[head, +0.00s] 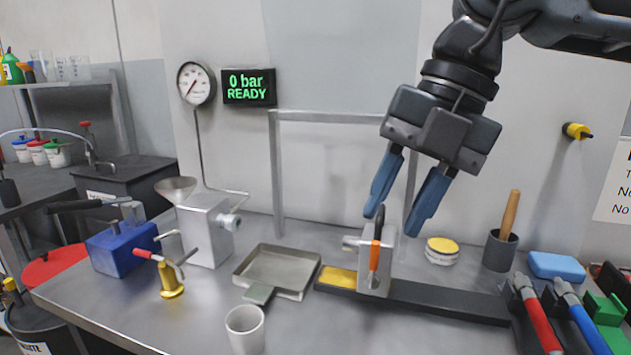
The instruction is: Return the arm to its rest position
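My gripper (394,220) hangs from the upper right in the head view. Its two blue fingers are apart, with nothing between them that I can see. The fingertips are above and close to a small grey metal block with an orange-marked lever (375,262) that stands on a dark rail (440,299). Whether a fingertip touches the block's top I cannot tell. My arm runs up and out of the picture at the top right.
A grey tray (277,272), a white cup (245,329) and a yellow-topped tin (441,251) stand on the metal bench. A metal frame (277,180) rises behind. A display (249,87) reads "0 bar READY" beside a gauge (196,83). Red and blue handled tools (538,318) lie front right.

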